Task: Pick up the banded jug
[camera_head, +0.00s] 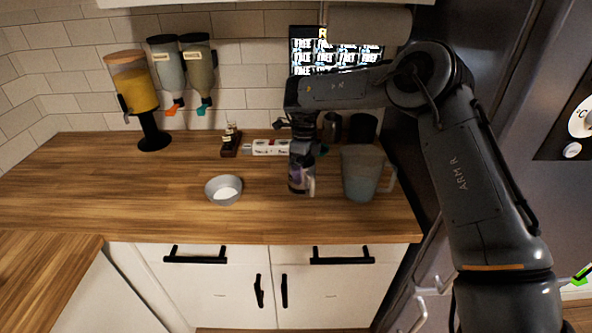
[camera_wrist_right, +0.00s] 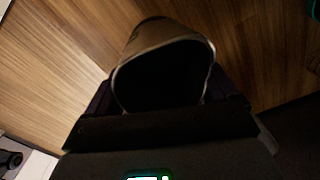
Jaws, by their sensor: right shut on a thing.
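The banded jug (camera_head: 299,186) is a small dark metal jug with a purplish patterned band and a pale handle at its right. It is upright at the middle right of the counter. My right gripper (camera_head: 302,160) comes down over it and is shut on it, hiding its upper part. In the right wrist view the open rim of the jug (camera_wrist_right: 163,75) lies between the two fingers, and its inside is dark. I cannot tell whether its base touches the counter. My left gripper is not in view.
A larger grey pitcher (camera_head: 361,178) stands close to the right of the jug. A metal bowl (camera_head: 222,198) with white contents is to the left. Dark canisters (camera_head: 362,128) stand behind. A juice dispenser (camera_head: 137,90) is at the back left. The left counter is clear.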

